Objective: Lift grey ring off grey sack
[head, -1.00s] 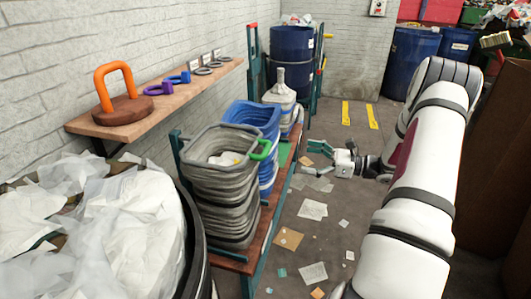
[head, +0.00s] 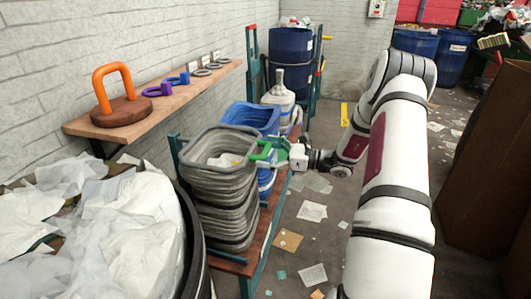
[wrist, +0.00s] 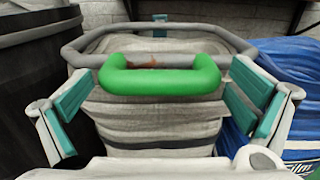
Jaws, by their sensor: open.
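The grey sack (head: 225,213) is a tall, ribbed, sagging bag on the wooden bench. The grey ring (wrist: 160,29) sits around its mouth, with a green handle (wrist: 165,82) on the near side. White and yellowish stuff shows inside the mouth in the head view. My gripper (head: 279,153) is at the ring's right side in the head view. In the wrist view my gripper (wrist: 160,88) is open, with one teal-padded finger on each side of the green handle. The handle lies between the fingers with a gap on both sides.
A blue sack (head: 250,117) stands right behind the grey one, with a grey-white jug (head: 280,94) beyond. A dark bin (head: 193,240) of white bags is close on the left. A wall shelf (head: 152,113) holds an orange handle and several small rings.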

